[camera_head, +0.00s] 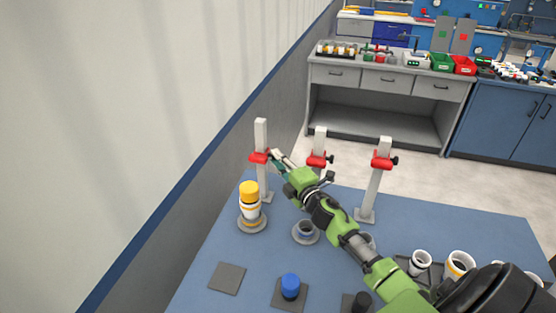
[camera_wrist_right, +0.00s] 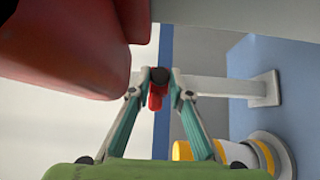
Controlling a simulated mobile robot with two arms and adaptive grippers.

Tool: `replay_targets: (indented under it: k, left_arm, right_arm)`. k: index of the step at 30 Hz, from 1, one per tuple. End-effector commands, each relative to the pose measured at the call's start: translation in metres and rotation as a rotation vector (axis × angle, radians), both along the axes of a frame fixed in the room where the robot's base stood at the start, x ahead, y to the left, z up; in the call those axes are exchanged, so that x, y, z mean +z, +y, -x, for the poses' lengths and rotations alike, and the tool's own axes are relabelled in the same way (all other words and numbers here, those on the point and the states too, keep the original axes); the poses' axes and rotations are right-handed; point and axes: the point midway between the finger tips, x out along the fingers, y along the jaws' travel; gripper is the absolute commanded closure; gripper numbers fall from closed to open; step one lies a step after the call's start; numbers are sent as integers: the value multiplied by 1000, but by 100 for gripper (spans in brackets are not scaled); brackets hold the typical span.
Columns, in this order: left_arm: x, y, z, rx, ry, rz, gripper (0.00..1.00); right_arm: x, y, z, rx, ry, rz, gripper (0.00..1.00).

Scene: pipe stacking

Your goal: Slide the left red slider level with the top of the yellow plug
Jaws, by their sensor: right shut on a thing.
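The left red slider (camera_head: 259,156) sits on the left white post (camera_head: 261,132), some way below its top. In the head view it appears higher than the top of the yellow plug (camera_head: 249,188). That plug stands upright in a white pipe stack in front of the post. My right gripper (camera_head: 277,156) reaches in from the right and is shut at the slider's dark knob. In the right wrist view the fingertips (camera_wrist_right: 160,76) close around this knob, with the red slider (camera_wrist_right: 155,98) just beyond; the yellow plug (camera_wrist_right: 182,150) is partly hidden. My left gripper is out of view.
Two more posts with red sliders, a middle one (camera_head: 317,161) and a right one (camera_head: 382,161), stand nearby. A large red part (camera_wrist_right: 65,40) looms close in the wrist view. A blue plug (camera_head: 290,284) and a tray with white pipes (camera_head: 420,262) stand in front.

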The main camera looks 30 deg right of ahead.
Motion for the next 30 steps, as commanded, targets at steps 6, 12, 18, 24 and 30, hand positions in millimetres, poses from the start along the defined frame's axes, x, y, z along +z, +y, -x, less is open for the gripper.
replay_targets:
  k: [6, 12, 18, 24, 30]
  left_arm:
    - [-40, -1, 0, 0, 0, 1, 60]
    - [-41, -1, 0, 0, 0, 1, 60]
    - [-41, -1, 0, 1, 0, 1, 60]
    - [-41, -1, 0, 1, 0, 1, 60]
    - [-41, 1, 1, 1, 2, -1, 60]
  right_arm:
    - [-52, 1, 2, -1, 16, -3, 100]
    - [-54, 1, 2, 0, 16, -2, 100]
    - [-53, 1, 2, 0, 16, -2, 79]
    - [-50, 1, 2, 0, 12, -1, 65]
    - [-49, 1, 2, 0, 9, -1, 65]
